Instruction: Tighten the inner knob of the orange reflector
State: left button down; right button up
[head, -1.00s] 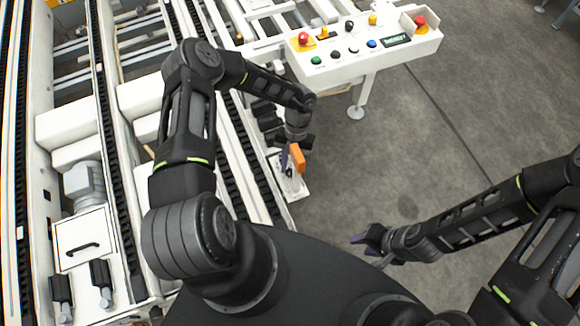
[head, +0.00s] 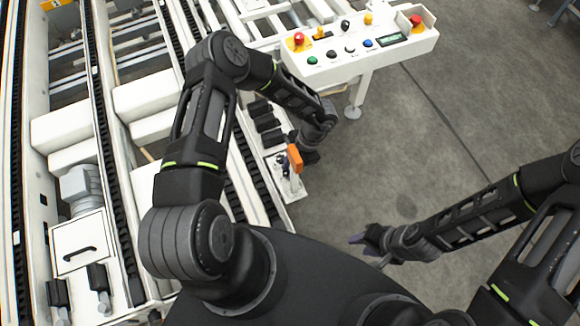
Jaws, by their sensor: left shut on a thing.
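The orange reflector (head: 295,158) stands upright on a small white bracket plate (head: 290,192) at the right edge of the conveyor frame. My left gripper (head: 301,152) is at the reflector, partly behind it and on its right side. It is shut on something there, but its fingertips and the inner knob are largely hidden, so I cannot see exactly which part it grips. My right gripper (head: 366,241) hangs over the bare floor at the lower right, apart from everything; its fingers are small and seen from the side.
A white control panel (head: 360,48) with coloured buttons stands on a leg above the reflector. Conveyor rails and a chain track (head: 255,172) lie left of the bracket. Several black blocks (head: 264,122) sit on the frame close by. The grey floor (head: 440,120) on the right is clear.

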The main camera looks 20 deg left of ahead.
pick_arm(q)
jog(key=shift+m, duration=0.3)
jog(key=c, duration=1.1)
grip_release()
